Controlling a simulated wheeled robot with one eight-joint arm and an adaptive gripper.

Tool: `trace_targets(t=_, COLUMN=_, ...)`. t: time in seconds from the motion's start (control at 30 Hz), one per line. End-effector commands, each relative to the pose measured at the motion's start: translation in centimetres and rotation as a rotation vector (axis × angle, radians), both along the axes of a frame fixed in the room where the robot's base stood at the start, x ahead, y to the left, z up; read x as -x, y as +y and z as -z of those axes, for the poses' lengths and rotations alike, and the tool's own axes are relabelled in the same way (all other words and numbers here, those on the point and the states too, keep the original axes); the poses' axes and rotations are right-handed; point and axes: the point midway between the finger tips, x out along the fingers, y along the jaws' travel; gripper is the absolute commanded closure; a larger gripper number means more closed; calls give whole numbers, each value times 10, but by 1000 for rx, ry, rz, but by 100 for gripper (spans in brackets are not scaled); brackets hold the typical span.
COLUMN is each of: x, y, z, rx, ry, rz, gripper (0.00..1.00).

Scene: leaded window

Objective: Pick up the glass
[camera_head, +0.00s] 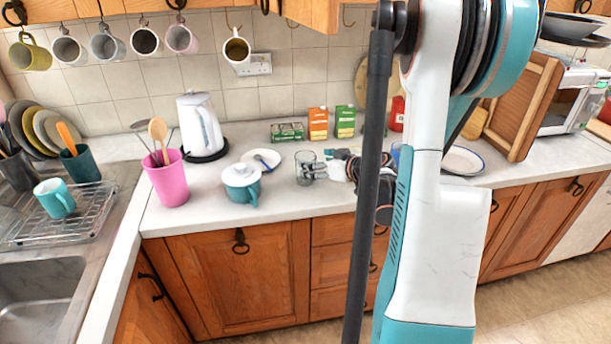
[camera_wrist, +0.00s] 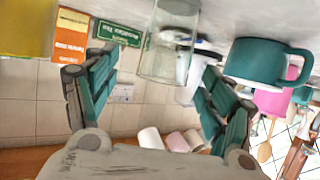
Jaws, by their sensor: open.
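The glass (camera_head: 305,167) is a clear, empty-looking tumbler standing on the worktop, right of the teal pot (camera_head: 242,184). In the wrist view, which is upside down, the glass (camera_wrist: 170,40) appears ahead of my gripper (camera_wrist: 158,66), between the lines of its two fingers. The fingers are spread apart and hold nothing. In the head view my gripper (camera_head: 328,164) is just right of the glass, low over the worktop. Whether a finger touches the glass cannot be told. My arm hides part of the worktop right of my gripper.
A small plate (camera_head: 262,160) lies behind the pot. A white kettle (camera_head: 201,126), a pink utensil holder (camera_head: 168,180), an orange box (camera_head: 318,123) and a green box (camera_head: 345,121) stand around. A yellow object (camera_wrist: 25,28) shows in the wrist view. The front worktop strip is clear.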

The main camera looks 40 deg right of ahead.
Motion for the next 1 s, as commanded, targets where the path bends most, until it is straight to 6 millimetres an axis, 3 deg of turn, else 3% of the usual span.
trace_targets(t=0.27, x=-15, y=2, z=9, rx=-2, ry=0, rz=-1, gripper=24)
trace_targets(t=0.53, x=-48, y=4, z=25, rx=-1, ry=0, rz=-2, gripper=24)
trace_targets(t=0.77, x=-52, y=4, z=25, rx=-1, ry=0, rz=0, gripper=24)
trace_targets(t=0.8, x=-52, y=4, z=24, rx=-1, ry=0, rz=0, gripper=27)
trace_targets(t=1.0, x=-52, y=4, z=25, rx=-1, ry=0, rz=0, gripper=72)
